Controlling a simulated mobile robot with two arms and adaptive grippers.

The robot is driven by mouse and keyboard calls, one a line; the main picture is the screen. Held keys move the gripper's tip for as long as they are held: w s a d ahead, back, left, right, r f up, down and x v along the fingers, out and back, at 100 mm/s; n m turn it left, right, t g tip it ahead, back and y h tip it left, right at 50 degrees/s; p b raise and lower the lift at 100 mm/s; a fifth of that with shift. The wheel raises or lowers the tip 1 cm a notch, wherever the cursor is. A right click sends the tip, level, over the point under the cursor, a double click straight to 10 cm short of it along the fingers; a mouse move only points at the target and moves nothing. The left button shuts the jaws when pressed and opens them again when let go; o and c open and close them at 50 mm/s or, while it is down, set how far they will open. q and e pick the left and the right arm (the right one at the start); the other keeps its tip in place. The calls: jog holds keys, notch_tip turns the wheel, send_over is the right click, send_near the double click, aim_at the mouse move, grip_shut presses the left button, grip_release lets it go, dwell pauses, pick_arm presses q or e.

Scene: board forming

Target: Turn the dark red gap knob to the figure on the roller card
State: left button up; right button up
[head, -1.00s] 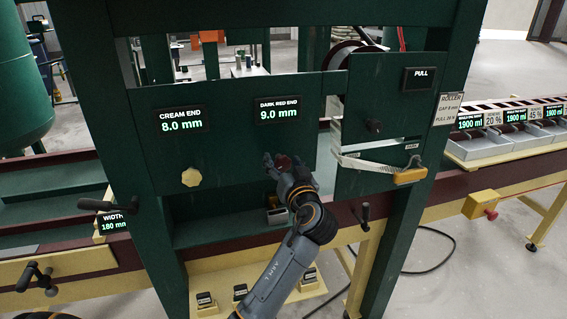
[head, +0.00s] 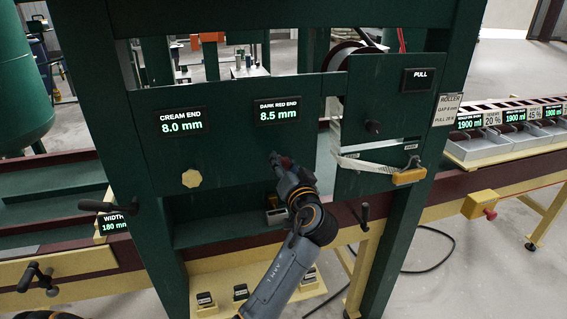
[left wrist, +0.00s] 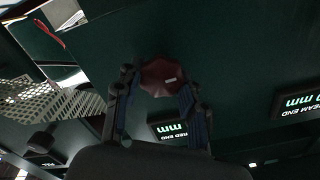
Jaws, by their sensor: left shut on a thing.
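The dark red gap knob (left wrist: 162,78) sits on the green panel in the left wrist view, between the two fingers of my left gripper (left wrist: 158,95), which is shut on it. In the head view my left gripper (head: 279,161) reaches the panel below the dark red end display (head: 278,109), which reads 8.5 mm, and hides most of the knob. The cream end display (head: 181,120) reads 8.0 mm, with the cream knob (head: 191,178) below it. The roller card (head: 447,108) is on the right post and reads gap 8 mm, with a pull line below. My right gripper is not in view.
A pull display (head: 420,79) shows no figure. Grey trays (head: 490,150) stand at the right, and a width display (head: 114,226) reads 180 mm.

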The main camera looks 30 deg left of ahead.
pick_arm(q)
jog(key=shift+m+p, duration=0.3)
jog(key=shift+m, duration=0.8)
jog(key=o, duration=1.2)
jog(key=v, duration=1.2)
